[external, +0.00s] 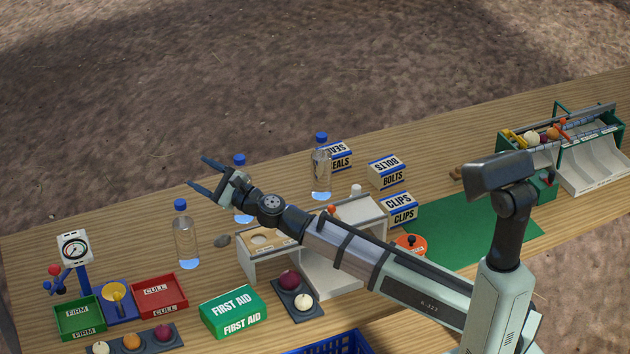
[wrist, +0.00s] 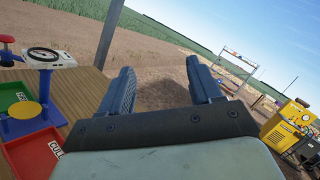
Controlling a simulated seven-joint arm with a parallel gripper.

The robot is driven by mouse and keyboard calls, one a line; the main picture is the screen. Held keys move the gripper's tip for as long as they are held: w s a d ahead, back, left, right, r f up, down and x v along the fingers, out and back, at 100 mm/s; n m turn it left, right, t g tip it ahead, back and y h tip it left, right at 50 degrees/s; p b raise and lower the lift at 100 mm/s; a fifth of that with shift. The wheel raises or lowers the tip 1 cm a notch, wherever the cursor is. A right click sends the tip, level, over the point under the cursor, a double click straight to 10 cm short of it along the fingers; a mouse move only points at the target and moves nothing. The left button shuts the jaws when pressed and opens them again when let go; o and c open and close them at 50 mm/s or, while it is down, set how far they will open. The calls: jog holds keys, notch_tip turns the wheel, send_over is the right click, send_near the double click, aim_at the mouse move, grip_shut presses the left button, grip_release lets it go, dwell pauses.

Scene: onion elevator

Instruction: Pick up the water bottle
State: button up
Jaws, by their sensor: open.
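Three clear water bottles with blue caps stand upright on the wooden table in the external view. One bottle (external: 186,240) is at the left, a second bottle (external: 242,208) is partly hidden behind my gripper and wrist, and a third bottle (external: 321,172) stands farther right. My gripper (external: 198,174) is open and empty, raised above the table and pointing to the left and away. In the wrist view my gripper (wrist: 162,85) shows its two fingers spread with only ground and field beyond. No bottle is visible in the wrist view.
A first aid box (external: 233,311), red cull tray (external: 160,294), green firm tray (external: 79,317) and dial gauge (external: 75,248) are at the front left. A grey stand (external: 262,260) is below my arm. Boxes of bolts (external: 386,173) and clips (external: 399,209) stand right of the bottles.

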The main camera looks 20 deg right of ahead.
jog(key=w+d+f+n+h, duration=0.1)
jog(key=w+d+f+n, duration=0.15)
jog(key=d, duration=0.45)
jog(key=w+d+f+n+h, duration=0.1)
jog(key=w+d+n, duration=0.25)
jog(key=d, duration=0.35)
jog(key=n+h, duration=0.4)
jog(key=n, duration=1.5)
send_near(326, 138)
jog(key=shift+t, duration=0.4)
jog(key=x, duration=1.1)
jog(key=shift+w+a+f, duration=0.25)
jog(key=shift+w+f, duration=0.1)
jog(key=shift+s, duration=0.1)
grip_shut()
